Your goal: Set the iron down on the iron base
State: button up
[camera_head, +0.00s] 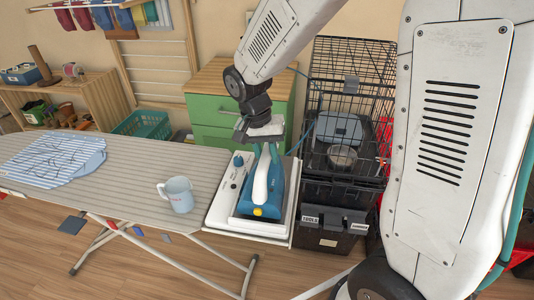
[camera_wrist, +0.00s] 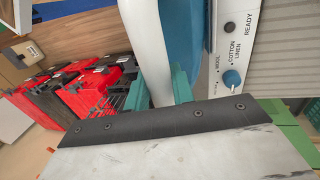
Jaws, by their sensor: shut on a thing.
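The iron (camera_head: 267,185) is blue and white with a yellow dot at its near end. It is at the iron base (camera_head: 225,212), a white station with a blue knob at the right end of the ironing board. My gripper (camera_head: 264,140) is above the iron's far end, shut on its white handle. In the wrist view the handle (camera_wrist: 150,50) runs between the teal fingers, and the iron base's panel with its knob (camera_wrist: 232,78) is beside it. The iron looks level over the base; whether its sole touches the base is hidden.
A wire crate (camera_head: 345,110) on black toolboxes (camera_head: 330,225) stands close on the right. A green drawer cabinet (camera_head: 215,110) is behind.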

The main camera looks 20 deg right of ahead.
jog(key=o, duration=1)
jog(key=shift+o, duration=0.2)
jog(key=s+r+n, duration=0.1)
jog(key=r, duration=0.1)
jog(key=s+r+n, duration=0.1)
jog(key=r, duration=0.2)
jog(key=s+a+r+n, duration=0.1)
jog(key=r, duration=0.1)
jog(key=shift+r+g, duration=0.25)
jog(key=shift+g, duration=0.15)
jog(key=s+d+r+n+t+y, duration=0.1)
jog(key=s+d+r+n, duration=0.1)
jog(key=s, duration=0.7)
jog(key=s+d+r+n+t, duration=0.2)
jog(key=s+r, duration=0.3)
jog(key=s, duration=0.5)
jog(key=shift+y, duration=0.4)
